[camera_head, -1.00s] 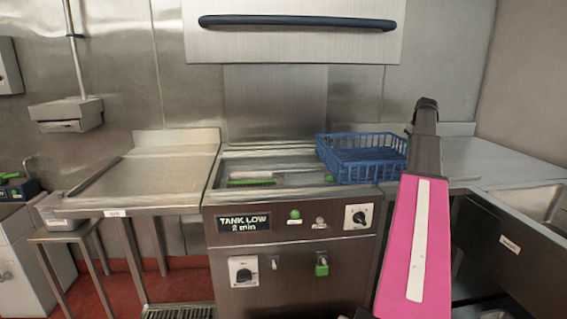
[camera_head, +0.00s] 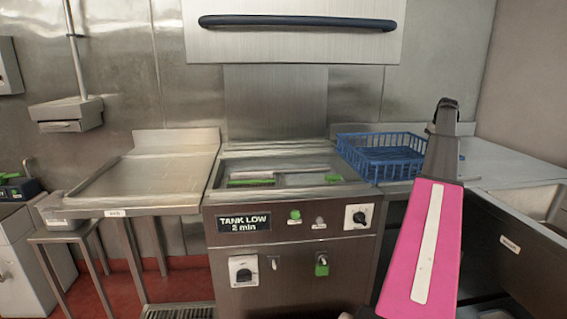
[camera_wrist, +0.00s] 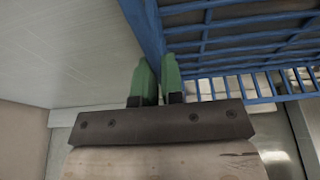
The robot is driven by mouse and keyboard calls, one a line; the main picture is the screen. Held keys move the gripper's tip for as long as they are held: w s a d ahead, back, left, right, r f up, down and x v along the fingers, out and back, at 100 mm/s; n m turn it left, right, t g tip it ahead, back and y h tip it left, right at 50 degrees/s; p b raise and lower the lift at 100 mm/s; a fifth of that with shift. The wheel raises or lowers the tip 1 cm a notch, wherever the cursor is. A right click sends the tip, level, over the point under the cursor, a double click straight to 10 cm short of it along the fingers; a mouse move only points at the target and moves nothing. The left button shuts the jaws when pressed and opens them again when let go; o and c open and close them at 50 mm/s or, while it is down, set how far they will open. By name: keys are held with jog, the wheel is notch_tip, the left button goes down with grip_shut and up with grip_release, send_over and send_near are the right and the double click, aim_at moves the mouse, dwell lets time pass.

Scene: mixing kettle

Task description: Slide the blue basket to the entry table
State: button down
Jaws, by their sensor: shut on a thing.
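The blue basket (camera_head: 385,153) is an open wire crate. In the head view it sits at the right edge of the dishwashing machine (camera_head: 285,168), its right part over the metal table (camera_head: 500,163) on the right. My arm hides its right end and my gripper in that view. In the wrist view, my gripper's green fingertips (camera_wrist: 157,82) are shut on the basket's blue side rail, and the basket (camera_wrist: 230,45) fills the upper right.
A metal table (camera_head: 150,178) stands left of the machine. A sink (camera_head: 535,202) is at the front right. The raised steel hood (camera_head: 290,45) with a dark handle hangs above the machine. Green items (camera_head: 250,181) lie in the machine's opening.

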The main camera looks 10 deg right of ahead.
jog(key=shift+d, duration=2.5)
jog(key=c, duration=0.7)
grip_release()
jog(key=shift+r, duration=0.15)
jog(key=shift+v, duration=3.4)
